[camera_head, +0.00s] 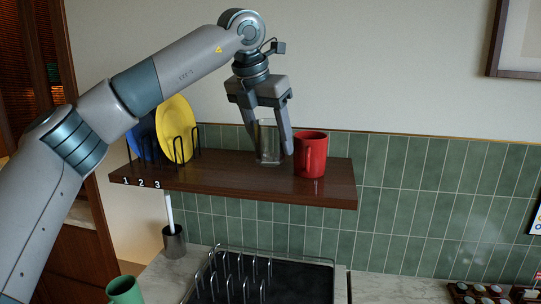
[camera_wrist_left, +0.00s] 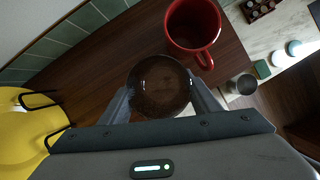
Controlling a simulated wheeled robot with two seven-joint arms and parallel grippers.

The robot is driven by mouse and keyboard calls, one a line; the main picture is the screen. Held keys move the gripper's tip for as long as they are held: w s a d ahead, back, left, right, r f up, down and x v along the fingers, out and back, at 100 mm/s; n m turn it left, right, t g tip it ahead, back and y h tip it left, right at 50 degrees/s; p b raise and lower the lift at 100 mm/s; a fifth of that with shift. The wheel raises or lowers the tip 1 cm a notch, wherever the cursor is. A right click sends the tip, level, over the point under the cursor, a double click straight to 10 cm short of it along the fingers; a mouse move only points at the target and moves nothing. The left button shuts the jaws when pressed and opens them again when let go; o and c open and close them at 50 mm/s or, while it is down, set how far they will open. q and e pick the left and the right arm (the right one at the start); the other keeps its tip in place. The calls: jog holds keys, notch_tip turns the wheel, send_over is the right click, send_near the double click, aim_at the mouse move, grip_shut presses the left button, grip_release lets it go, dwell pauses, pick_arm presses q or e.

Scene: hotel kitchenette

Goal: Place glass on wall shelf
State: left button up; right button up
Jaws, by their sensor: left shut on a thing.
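My left gripper (camera_head: 268,135) points down over the wall shelf (camera_head: 220,177) and is shut on a clear glass (camera_head: 267,145). The glass is upright, between the two fingers, with its base at or just above the wooden shelf top; I cannot tell whether it touches. In the left wrist view the glass (camera_wrist_left: 159,87) shows from above as a round rim between the fingertips (camera_wrist_left: 160,100). A red mug (camera_head: 311,155) stands on the shelf close to the right of the glass; it also shows in the left wrist view (camera_wrist_left: 193,28). My right gripper is not in view.
A wire rack (camera_head: 197,140) on the shelf's left part holds a yellow plate (camera_head: 175,125) and a blue plate (camera_head: 143,138). Below are a dish rack (camera_head: 232,275), a dark cup with a brush (camera_head: 174,242) and a green cup (camera_head: 125,290). Shelf right of the mug is clear.

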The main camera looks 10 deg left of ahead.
aim_at(270, 155)
pick_arm(q)
notch_tip(270, 155, down, 3)
jog(key=shift+f+p, duration=0.2)
jog(key=shift+p, duration=0.5)
jog(key=shift+f, duration=0.4)
jog(key=o, duration=1.2)
jog(key=shift+f, duration=0.1)
jog(key=shift+r, duration=0.2)
